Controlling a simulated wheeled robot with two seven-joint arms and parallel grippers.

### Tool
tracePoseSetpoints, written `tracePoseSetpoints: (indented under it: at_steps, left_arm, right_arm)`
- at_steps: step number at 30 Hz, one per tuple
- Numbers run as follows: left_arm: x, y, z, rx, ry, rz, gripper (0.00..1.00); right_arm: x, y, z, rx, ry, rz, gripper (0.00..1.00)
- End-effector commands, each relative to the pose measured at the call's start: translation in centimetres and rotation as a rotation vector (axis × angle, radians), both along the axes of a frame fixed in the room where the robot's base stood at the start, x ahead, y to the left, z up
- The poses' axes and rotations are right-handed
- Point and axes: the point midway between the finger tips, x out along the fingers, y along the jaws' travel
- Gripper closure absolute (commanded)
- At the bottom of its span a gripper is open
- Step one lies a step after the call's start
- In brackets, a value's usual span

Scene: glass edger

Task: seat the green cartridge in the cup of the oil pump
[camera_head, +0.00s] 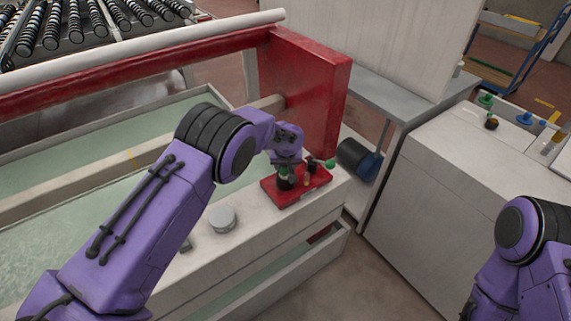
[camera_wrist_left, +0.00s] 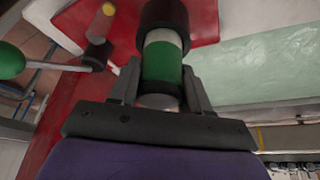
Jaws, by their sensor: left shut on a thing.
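The green cartridge (camera_wrist_left: 163,66) stands between the fingers of my left gripper (camera_wrist_left: 164,82), which is shut on it. A pale band on the cartridge meets the mouth of the dark cup (camera_wrist_left: 163,14); how deep the end sits inside I cannot tell. In the head view my left gripper (camera_head: 285,165) is over the red base of the oil pump (camera_head: 310,191), with the dark cup (camera_head: 285,184) below it. The pump's lever has a green knob (camera_head: 330,163), also in the wrist view (camera_wrist_left: 10,60). My right gripper is out of view.
A grey round cap (camera_head: 222,219) lies on the white ledge left of the pump. A red upright panel (camera_head: 318,90) stands close behind it. A dark cylinder (camera_head: 357,158) is to the right. A white cabinet (camera_head: 430,160) carries green- and blue-topped items.

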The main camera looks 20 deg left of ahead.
Motion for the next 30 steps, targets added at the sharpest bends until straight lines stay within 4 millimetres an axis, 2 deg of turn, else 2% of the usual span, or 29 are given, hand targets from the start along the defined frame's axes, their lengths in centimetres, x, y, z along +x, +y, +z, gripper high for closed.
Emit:
tracePoseSetpoints:
  at_steps: [19,20,21,22,30]
  left_arm:
    - [0.0,0.0,-1.7,0.0,-0.001,0.0,0.94]
    - [0.0,0.0,-1.6,0.0,-0.001,0.0,0.43]
    - [0.0,0.0,-1.5,0.0,-0.001,0.0,0.3]
    - [0.0,0.0,-1.5,0.0,-0.001,0.0,0.23]
    - [0.0,0.0,-1.5,0.0,0.0,0.0,0.23]
  right_arm:
    - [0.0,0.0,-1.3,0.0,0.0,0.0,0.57]
    - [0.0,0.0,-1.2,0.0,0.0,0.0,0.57]
    - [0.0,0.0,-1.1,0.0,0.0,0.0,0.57]
    - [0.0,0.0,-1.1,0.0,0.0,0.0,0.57]
    - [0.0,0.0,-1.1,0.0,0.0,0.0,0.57]
